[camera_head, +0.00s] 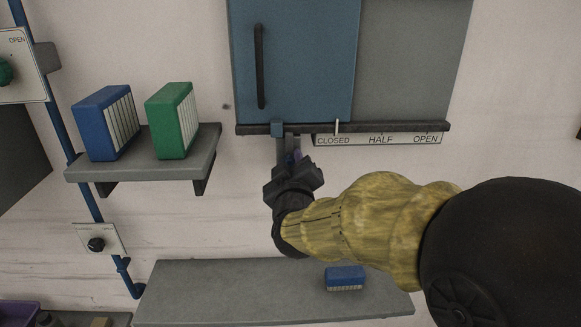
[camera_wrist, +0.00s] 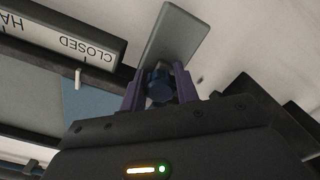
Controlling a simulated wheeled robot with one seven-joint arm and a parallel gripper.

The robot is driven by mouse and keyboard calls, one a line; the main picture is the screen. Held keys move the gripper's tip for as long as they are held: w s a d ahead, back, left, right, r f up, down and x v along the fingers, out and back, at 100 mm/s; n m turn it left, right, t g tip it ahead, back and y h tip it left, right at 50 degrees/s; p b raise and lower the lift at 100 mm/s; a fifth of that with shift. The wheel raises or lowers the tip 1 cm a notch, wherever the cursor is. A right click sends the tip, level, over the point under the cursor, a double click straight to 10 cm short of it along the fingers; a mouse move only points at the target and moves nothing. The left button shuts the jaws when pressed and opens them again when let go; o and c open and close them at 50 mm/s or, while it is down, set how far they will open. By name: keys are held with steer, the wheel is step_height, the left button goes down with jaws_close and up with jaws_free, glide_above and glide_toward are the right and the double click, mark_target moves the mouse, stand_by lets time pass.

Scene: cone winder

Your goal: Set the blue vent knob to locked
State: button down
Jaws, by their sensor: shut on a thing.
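The dark blue knob (camera_wrist: 160,86) sits between the two purple fingers of my gripper (camera_wrist: 159,76), which is shut on it. A grey plate (camera_wrist: 174,38) shows just beyond the knob in the wrist view. In the head view my gripper (camera_head: 292,157) is just below the left part of the rail and mostly hides the knob. No locked mark is readable, and I cannot tell which setting the knob is at.
A blue sliding door (camera_head: 305,65) hangs above the rail, beside a scale (camera_head: 379,139) reading CLOSED, HALF, OPEN. A shelf (camera_head: 200,163) holds blue and green boxes at left. A lower shelf (camera_head: 220,290) bears a blue brush-like block (camera_head: 345,277). A black knob (camera_head: 96,244) is at lower left.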

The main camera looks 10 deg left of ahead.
steer(key=shift+r, duration=1)
steer(key=c, duration=1.1)
jaws_free()
steer(key=shift+s, duration=0.1)
steer(key=shift+f, duration=0.15)
steer(key=shift+s+d, duration=0.1)
steer(key=shift+s, duration=0.25)
steer(key=b+v, duration=0.4)
steer(key=v, duration=1.2)
steer(key=shift+s, duration=0.35)
